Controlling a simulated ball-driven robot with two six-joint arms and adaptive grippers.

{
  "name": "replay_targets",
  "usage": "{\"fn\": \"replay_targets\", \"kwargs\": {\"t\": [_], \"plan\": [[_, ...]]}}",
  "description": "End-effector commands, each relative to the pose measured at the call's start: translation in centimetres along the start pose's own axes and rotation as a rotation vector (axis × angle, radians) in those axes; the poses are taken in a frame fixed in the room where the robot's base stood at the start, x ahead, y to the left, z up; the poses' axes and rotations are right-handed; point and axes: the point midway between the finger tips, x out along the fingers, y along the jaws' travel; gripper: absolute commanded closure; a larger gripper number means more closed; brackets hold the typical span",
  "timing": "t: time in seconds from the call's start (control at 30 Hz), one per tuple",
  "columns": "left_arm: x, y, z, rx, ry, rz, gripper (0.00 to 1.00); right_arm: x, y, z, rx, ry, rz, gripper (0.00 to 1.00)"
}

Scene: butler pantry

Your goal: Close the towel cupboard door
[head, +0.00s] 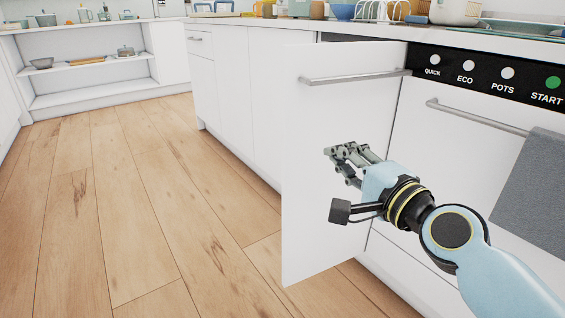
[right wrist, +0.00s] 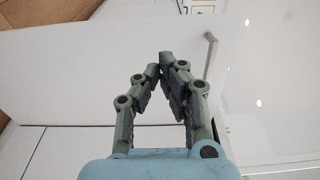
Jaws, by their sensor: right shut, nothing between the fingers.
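The white cupboard door (head: 315,200) stands open in the head view, swung out from the counter front into the aisle. A horizontal metal bar handle (head: 350,78) runs near its top. A dark gap shows above the door, under the worktop; the cupboard's inside is hidden. My right gripper (head: 337,153) is shut and empty, in front of the door's face and below the handle. In the right wrist view, the shut fingers (right wrist: 166,62) point toward the white door panel (right wrist: 70,70), with the handle (right wrist: 210,55) to their right. I cannot tell whether they touch it. My left gripper is not in view.
A dishwasher with a black control panel (head: 490,75) and a grey towel (head: 535,185) on its handle (head: 475,117) is to the right. Several items, including a blue bowl (head: 342,11), stand on the worktop. Open wooden floor (head: 130,210) lies left. White shelves (head: 85,75) stand far back.

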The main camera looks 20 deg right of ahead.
Motion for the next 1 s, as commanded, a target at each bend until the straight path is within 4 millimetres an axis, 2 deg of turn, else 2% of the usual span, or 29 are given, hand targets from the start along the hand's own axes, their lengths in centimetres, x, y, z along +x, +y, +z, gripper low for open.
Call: {"fn": "replay_targets", "kwargs": {"t": [0.03, 0.17, 0.33, 0.7, 0.83, 1.0], "plan": [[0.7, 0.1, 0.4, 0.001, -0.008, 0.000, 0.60, 0.1, 0.8, 0.0, -0.001, 0.000, 0.002, 1.00], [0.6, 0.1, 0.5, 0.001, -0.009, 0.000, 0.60, 0.9, 0.6, -0.1, -0.002, 0.001, -0.001, 1.00], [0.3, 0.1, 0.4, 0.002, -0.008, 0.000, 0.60, 3.6, 0.5, -0.1, -0.003, 0.001, -0.002, 1.00], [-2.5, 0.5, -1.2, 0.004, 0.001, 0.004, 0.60, 11.2, 0.8, -0.1, -0.002, 0.001, 0.001, 1.00], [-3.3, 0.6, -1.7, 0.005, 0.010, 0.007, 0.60, 12.9, 0.8, -0.1, -0.003, 0.001, 0.003, 1.00], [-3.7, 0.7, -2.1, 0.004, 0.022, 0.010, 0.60, 14.0, 0.7, 0.0, -0.003, 0.001, 0.003, 1.00]]}}
